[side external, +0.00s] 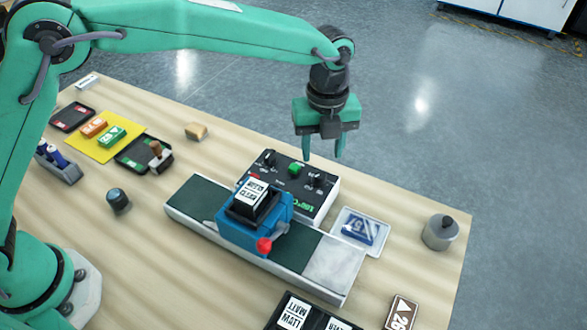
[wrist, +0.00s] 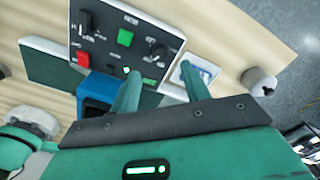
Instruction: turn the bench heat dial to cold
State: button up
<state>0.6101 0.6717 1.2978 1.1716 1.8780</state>
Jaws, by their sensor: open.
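The dark control panel (side external: 292,199) sits on the bench behind the laminating rolls unit. It carries two black dials, one at the left (side external: 270,158) and one at the right (side external: 314,180). The wrist view also shows the left dial (wrist: 86,22) and the right dial (wrist: 160,50). Their labels are too small to read, so I cannot tell which is heat. Green digits glow on the panel (side external: 294,208), close to the right dial. My gripper (side external: 322,157) is open and empty, pointing down above the panel's right end, apart from both dials. The wrist view shows its fingers (wrist: 159,68) spread.
A green button (wrist: 125,37) lies between the dials, and a red button (wrist: 83,58) is at the panel's left. The blue roller carriage (side external: 252,222) with a red knob stands in front.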

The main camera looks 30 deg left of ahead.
aim_at(320, 174)
jog(key=shift+f, duration=3.2)
jog(key=c, duration=1)
